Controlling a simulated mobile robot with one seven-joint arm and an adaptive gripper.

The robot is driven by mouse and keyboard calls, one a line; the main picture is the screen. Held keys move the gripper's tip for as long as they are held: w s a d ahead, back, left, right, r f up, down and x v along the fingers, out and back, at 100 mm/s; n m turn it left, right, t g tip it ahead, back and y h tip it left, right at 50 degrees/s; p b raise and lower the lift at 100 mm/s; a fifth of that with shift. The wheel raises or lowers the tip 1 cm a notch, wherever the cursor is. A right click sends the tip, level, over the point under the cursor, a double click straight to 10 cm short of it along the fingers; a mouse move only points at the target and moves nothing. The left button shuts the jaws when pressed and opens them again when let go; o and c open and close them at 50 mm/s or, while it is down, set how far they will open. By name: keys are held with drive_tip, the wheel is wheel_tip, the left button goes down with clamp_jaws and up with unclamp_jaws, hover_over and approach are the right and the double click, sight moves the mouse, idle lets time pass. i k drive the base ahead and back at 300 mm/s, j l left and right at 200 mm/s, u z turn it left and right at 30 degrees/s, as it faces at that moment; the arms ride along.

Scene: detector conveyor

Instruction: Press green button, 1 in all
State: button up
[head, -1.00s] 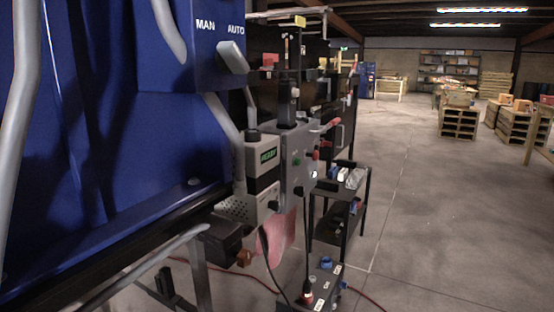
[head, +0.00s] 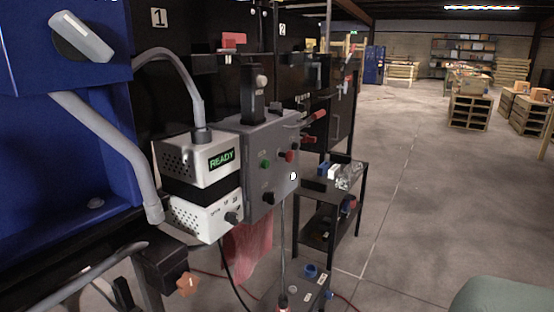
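A small green button (head: 265,163) sits on the front of a grey control box (head: 258,136), on its left part. A red button (head: 289,156) is to its right and a black knob (head: 268,198) is below it. A white-and-black device (head: 199,165) with a lit READY display (head: 221,158) stands just left of the box. My gripper is not in view; a rounded grey-green shape at the bottom right corner cannot be made out for certain.
A blue cabinet (head: 74,140) with a grey rotary handle (head: 80,37) fills the left. A black shelf cart (head: 323,213) stands right of the control box, and a low black box (head: 300,292) lies on the floor. Open concrete floor (head: 425,200) extends to the right.

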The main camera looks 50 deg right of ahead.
sight(265, 164)
drive_tip(key=l+u, duration=0.1)
drive_tip(key=l, duration=1.1)
drive_tip(key=l+u, duration=0.25)
drive_tip(key=l, duration=0.35)
drive_tip(key=k+l+u, duration=0.25)
drive_tip(key=l, duration=0.25)
drive_tip(key=i+l+z, duration=0.1)
drive_tip(key=l, duration=0.25)
drive_tip(key=i+l, duration=0.15)
drive_tip(key=l, duration=0.2)
drive_tip(key=i+l+z, duration=0.15)
drive_tip(key=l, duration=0.2)
